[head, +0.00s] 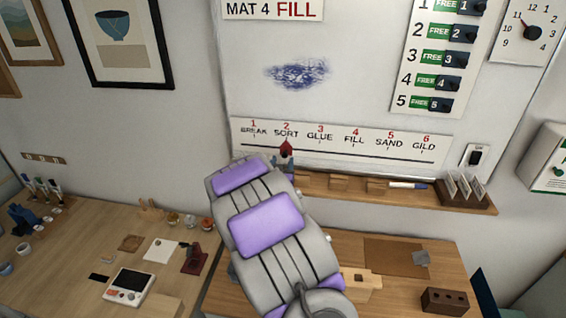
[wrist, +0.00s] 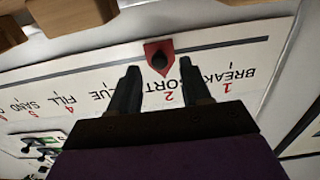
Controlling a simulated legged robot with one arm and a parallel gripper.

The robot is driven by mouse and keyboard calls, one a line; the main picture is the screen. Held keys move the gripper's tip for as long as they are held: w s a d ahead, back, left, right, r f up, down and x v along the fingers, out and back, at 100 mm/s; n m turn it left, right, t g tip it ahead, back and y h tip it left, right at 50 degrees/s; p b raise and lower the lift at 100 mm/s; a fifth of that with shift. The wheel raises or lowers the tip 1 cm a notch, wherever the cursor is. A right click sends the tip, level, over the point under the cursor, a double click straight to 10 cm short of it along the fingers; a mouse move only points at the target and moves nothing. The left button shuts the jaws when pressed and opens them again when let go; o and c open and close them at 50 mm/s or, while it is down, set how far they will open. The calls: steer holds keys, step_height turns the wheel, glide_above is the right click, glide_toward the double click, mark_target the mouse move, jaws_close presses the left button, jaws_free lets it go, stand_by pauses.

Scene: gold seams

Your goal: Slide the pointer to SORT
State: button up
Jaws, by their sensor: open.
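The red pointer (head: 286,149) sits on the track of the white step strip (head: 400,150), just below the word SORT under the number 2. In the wrist view the pointer (wrist: 159,56) is a red tag with a dark round knob, and the strip (wrist: 235,42) appears upside down. My gripper (wrist: 165,75) is open, its two dark fingers spread on either side below the pointer in that view, with a gap between them and the knob. In the head view my gripper (head: 284,163) is partly hidden behind my arm, close to the pointer.
A wooden ledge (head: 330,190) runs below the strip, with wood blocks, a marker (head: 408,185) and a card holder (head: 468,188). The whiteboard above has a blue smudge (head: 297,74), a MAT 4 FILL sign (head: 270,10) and a FREE panel (head: 435,55). Worktables stand below.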

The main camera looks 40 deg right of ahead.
steer(key=b+v, duration=1.5)
steer(key=b, duration=0.1)
steer(key=shift+w, duration=0.15)
steer(key=shift+f, duration=0.1)
stand_by(0.4)
